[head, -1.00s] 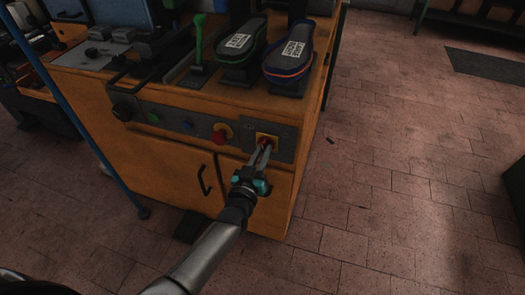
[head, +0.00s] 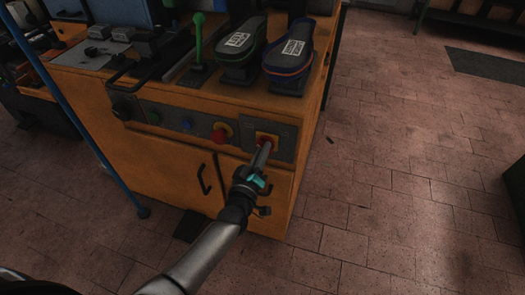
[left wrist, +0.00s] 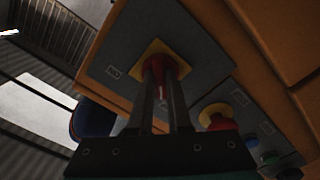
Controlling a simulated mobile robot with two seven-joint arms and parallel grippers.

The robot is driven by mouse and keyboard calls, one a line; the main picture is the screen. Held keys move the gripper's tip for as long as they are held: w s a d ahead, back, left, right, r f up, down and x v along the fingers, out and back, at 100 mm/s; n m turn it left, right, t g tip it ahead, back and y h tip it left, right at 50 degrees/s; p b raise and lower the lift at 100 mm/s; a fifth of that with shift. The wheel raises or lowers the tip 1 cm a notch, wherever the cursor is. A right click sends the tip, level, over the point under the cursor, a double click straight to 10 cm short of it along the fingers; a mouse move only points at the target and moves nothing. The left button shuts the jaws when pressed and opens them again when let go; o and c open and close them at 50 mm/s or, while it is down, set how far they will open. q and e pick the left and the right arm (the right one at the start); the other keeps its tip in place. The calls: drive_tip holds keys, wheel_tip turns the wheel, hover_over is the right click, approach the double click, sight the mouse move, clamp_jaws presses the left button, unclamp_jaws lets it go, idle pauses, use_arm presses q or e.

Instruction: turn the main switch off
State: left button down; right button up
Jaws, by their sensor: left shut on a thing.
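The main switch (head: 268,137) is a red knob on a yellow plate, at the right end of the grey control panel on the orange machine's front. My left gripper (head: 263,149) reaches up to it, its fingers seen nearly edge-on in the head view. In the left wrist view the two fingers are shut on the sides of the red knob (left wrist: 155,65), with the yellow plate (left wrist: 147,50) behind it. The fingers hide part of the knob, and I cannot read its exact setting. My right gripper is not in view.
A red mushroom button (head: 218,136) on a yellow collar sits just left of the switch. Blue (head: 186,124) and green (head: 154,117) buttons lie farther left. Two shoes (head: 290,62) stand on the machine top. A blue pole (head: 88,137) stands at left.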

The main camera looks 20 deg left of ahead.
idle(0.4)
use_arm(q)
drive_tip(key=c, duration=0.9)
unclamp_jaws()
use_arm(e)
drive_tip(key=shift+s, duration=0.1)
use_arm(q)
drive_tip(key=shift+o, duration=0.2)
drive_tip(key=shift+s, duration=0.1)
drive_tip(key=s+p, duration=0.3)
drive_tip(key=s, duration=1.2)
drive_tip(key=shift+a+p, duration=0.25)
drive_tip(key=shift+p, duration=0.05)
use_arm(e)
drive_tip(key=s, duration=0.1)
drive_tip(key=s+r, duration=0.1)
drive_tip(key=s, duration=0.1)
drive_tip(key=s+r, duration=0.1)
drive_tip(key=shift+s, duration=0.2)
